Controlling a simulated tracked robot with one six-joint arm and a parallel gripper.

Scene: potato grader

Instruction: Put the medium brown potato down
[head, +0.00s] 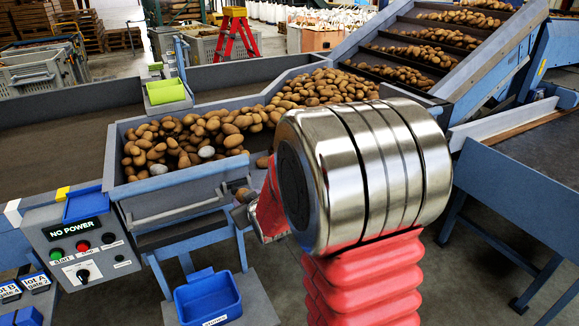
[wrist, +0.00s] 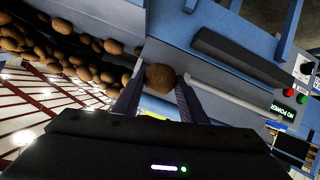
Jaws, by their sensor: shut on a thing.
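The medium brown potato (wrist: 160,76) is held between the two fingers of my gripper (wrist: 158,88), which is shut on it, in the wrist view. In the head view my gripper (head: 243,208) is small and partly hidden behind my own arm, just outside the front wall of the potato bin. A brown bit of the potato (head: 243,195) seems to show there. The potato looks clear of the pile, with a blue-grey panel behind it.
A bin (head: 180,194) full of loose potatoes, with pale stones among them, lies behind my gripper. A blue stones tray (head: 208,299) stands below. A green tray (head: 165,91) sits on the far rim. A control box (head: 82,243) reads NO POWER. A sloped conveyor (head: 470,60) rises at right.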

